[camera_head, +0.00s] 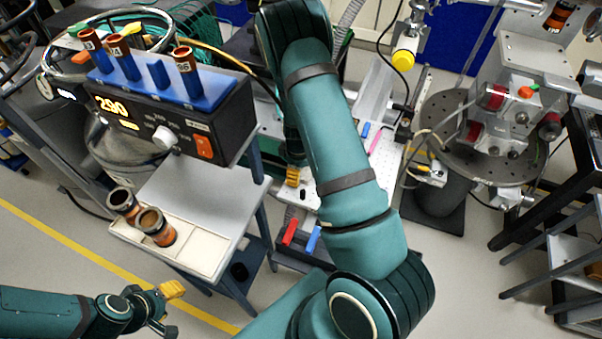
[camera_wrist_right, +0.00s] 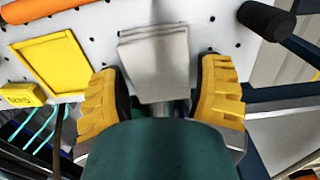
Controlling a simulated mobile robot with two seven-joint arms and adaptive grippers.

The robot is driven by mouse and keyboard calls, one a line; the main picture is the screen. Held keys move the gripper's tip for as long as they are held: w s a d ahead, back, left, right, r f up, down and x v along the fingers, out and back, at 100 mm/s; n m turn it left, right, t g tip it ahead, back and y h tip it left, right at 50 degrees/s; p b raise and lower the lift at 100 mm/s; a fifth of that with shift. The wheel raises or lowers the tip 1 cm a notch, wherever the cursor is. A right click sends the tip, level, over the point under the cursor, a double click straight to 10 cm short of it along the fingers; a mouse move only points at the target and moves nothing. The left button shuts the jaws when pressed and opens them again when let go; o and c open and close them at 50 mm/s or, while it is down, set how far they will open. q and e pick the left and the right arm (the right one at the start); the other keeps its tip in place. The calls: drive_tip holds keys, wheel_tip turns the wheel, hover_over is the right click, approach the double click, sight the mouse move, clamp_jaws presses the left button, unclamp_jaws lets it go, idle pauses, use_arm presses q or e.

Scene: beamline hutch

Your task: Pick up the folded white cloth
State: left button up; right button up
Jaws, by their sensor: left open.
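The folded white cloth (camera_wrist_right: 156,62) shows in the right wrist view as a pale grey, layered block on a white perforated board. My right gripper (camera_wrist_right: 160,80) has its yellow fingers spread wide, one on each side of the cloth's lower part. The dark green part of my gripper hides what lies below it. In the head view, only a yellow finger of my right gripper (camera_head: 293,177) shows beside my arm, and I cannot make out the cloth there. My left gripper (camera_head: 168,307) is open and empty at the lower left, below the grey table.
The grey table (camera_head: 195,190) bears a black controller (camera_head: 185,135) with a blue rack of brown-capped vials, and a pale tray (camera_head: 190,250) with two brown jars. The white perforated board (camera_wrist_right: 70,28) also carries a yellow pad (camera_wrist_right: 52,62) and an orange cylinder (camera_wrist_right: 40,8).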

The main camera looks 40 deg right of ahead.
drive_tip(key=c, duration=0.3)
drive_tip(key=shift+c, duration=0.2)
drive_tip(key=shift+r, duration=0.1)
wheel_tip(320, 180, up, 10)
drive_tip(key=shift+f+p, duration=0.1)
drive_tip(key=shift+p, duration=0.5)
drive_tip(key=o, duration=0.3)
drive_tip(key=c, duration=0.4)
drive_tip(key=shift+s, duration=0.1)
